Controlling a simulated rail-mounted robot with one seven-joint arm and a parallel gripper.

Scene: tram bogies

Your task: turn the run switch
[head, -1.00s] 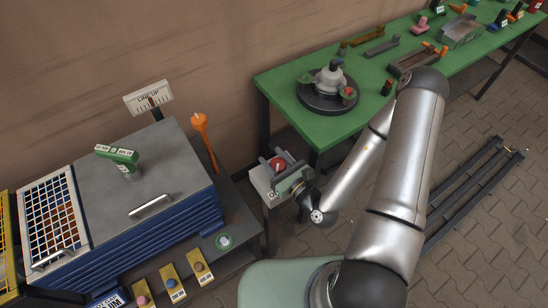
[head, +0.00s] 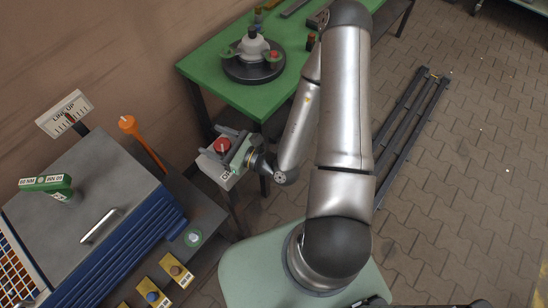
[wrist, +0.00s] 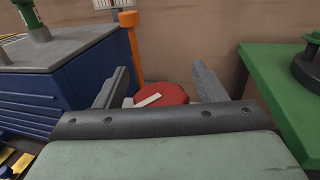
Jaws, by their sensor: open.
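The run switch (head: 222,145) is a red round knob on a light grey box, beside the green table's near leg. In the wrist view the red knob (wrist: 172,94) carries a white pointer bar slanting up to the right. My gripper (head: 219,142) is at the switch, its two grey fingers apart. In the wrist view my gripper (wrist: 161,80) is open, with one finger on each side of the knob. The palm edge hides the knob's near part. I cannot tell whether the fingers touch it.
A blue drawer cabinet (head: 135,235) with an orange-handled tool (head: 143,140) stands left. The green table (head: 210,75) with a round black fixture (head: 253,68) is behind. Black rails (head: 410,125) lie on the paved floor at right. Yellow blocks (head: 177,270) sit low in front.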

